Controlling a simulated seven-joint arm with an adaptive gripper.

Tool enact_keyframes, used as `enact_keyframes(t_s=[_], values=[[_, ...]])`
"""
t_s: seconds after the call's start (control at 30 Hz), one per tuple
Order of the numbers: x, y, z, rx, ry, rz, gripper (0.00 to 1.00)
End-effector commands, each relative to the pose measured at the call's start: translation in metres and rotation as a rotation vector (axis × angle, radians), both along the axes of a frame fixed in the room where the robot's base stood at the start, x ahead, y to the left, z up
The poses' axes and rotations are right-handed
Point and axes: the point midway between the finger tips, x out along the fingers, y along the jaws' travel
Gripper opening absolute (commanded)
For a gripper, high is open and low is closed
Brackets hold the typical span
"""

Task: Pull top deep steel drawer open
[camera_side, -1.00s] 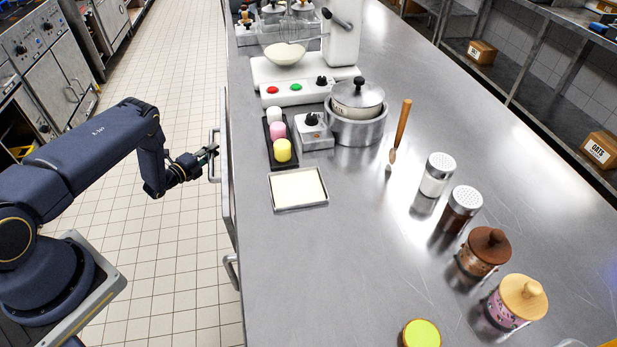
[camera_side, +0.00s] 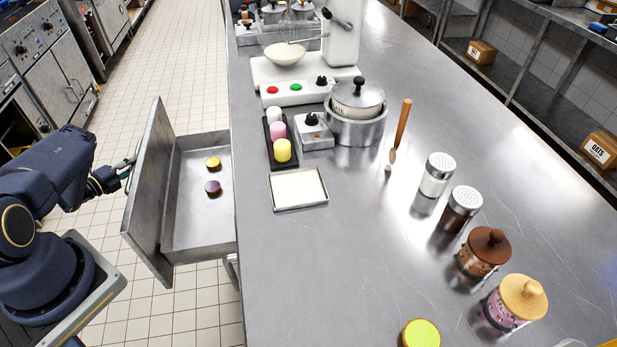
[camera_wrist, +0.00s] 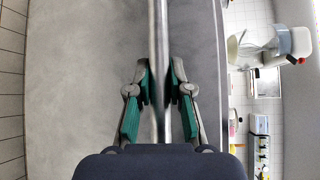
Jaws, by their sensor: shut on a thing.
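The top deep steel drawer (camera_side: 206,236) stands far out from the left side of the steel counter in the side view. Two small round items lie inside it, a yellow-topped one (camera_side: 213,163) and a purple one (camera_side: 213,187). My gripper (camera_side: 128,172) is at the outer side of the drawer front (camera_side: 150,185), partly hidden by it in the side view. In the wrist view my gripper (camera_wrist: 160,90) has its green-padded fingers on both sides of the drawer's bar handle (camera_wrist: 160,30), shut on it. The grey drawer front (camera_wrist: 75,70) fills much of that view behind the handle.
The steel counter (camera_side: 350,250) carries a tray (camera_side: 299,188), a black rack of coloured pots (camera_side: 270,150), a pot (camera_side: 357,120), a mixer and several jars. Another drawer handle (camera_side: 231,270) shows below the counter edge. Tiled floor (camera_side: 185,310) is free around the drawer.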

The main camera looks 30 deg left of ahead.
Motion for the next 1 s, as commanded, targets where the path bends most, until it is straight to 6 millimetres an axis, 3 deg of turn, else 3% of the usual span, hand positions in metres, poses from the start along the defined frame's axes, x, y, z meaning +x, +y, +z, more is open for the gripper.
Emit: enact_keyframes(t_s=[0.23, 0.7, 0.73, 1.0], values=[[-0.018, 0.017, 0.000, -0.001, 0.000, 0.000, 0.00], [-0.021, 0.021, 0.000, -0.001, 0.000, -0.001, 0.00], [-0.021, 0.021, 0.000, 0.000, 0.000, -0.001, 0.20], [-0.021, 0.021, 0.000, 0.000, 0.000, 0.000, 0.45]])
